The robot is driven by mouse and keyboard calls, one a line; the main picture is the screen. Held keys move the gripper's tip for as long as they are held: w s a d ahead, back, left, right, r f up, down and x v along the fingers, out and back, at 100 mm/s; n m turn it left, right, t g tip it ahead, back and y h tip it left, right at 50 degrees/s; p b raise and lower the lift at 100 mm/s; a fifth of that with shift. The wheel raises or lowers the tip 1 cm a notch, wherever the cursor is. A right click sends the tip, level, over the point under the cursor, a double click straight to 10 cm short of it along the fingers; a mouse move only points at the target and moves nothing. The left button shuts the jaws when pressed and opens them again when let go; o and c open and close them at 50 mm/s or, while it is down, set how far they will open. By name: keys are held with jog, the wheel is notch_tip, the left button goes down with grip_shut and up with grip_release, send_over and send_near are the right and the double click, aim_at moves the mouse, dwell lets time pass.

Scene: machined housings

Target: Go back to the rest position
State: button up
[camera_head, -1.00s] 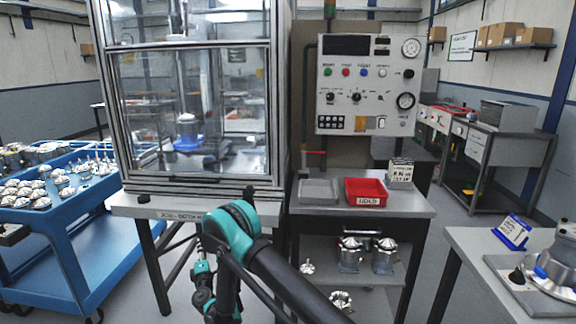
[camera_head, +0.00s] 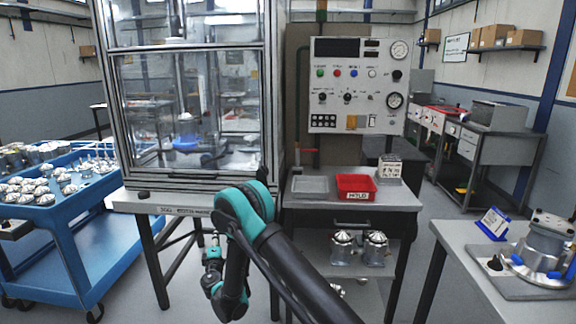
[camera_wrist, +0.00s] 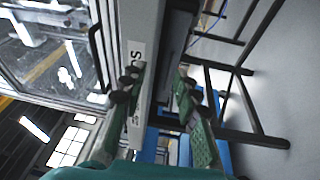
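My gripper (camera_wrist: 158,75) shows in the wrist view, with two green, dark-padded fingers spread apart and nothing held between them. The table edge with a label lies in the background beyond the fingers. In the head view my teal and black arm is folded low in front of the test cabinet's table (camera_head: 180,203). The fingers cannot be made out clearly there. The glass-fronted cabinet (camera_head: 190,100) stands on that table, with a blue and silver part (camera_head: 186,130) inside.
A blue cart (camera_head: 90,220) with several metal housings stands at left. A bench (camera_head: 400,198) with a red bin (camera_head: 355,186) and grey tray (camera_head: 310,186) is right of the cabinet. Another bench (camera_head: 465,240) at right carries a housing (camera_head: 545,245). Floor between the benches is clear.

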jog(key=w+d+r+m+g+h, duration=0.1)
jog(key=w+d+r+m+h, duration=0.15)
jog(key=d, duration=0.35)
jog(key=w+d+r+m+h, duration=0.1)
jog(key=d+r+m+h, duration=0.15)
jog(key=d, duration=0.35)
jog(key=s+d+r+m+g+h, duration=0.1)
jog(key=s+d+r+m+g, duration=0.15)
jog(key=d, duration=0.65)
jog(key=s+d+r+m+g+h, duration=0.1)
jog(key=s+d+r+m+g, duration=0.15)
jog(key=d, duration=0.55)
jog(key=s+d+r+m+g+h, duration=0.1)
jog(key=s+d+m, duration=0.15)
jog(key=d, duration=0.65)
jog(key=s+d+m+g, duration=0.2)
jog(key=s+d+g, duration=0.1)
jog(key=s+d, duration=0.45)
jog(key=s+d+f+m+g+y, duration=0.1)
jog(key=s+f+m+g+y, duration=0.1)
jog(key=s, duration=1.1)
jog(key=s+d+f+m+g+y, duration=0.2)
jog(key=s+f+m, duration=0.1)
jog(key=s, duration=1)
jog(key=shift+s+f+g, duration=0.3)
jog(key=shift+s+f, duration=0.1)
jog(key=shift+f, duration=0.05)
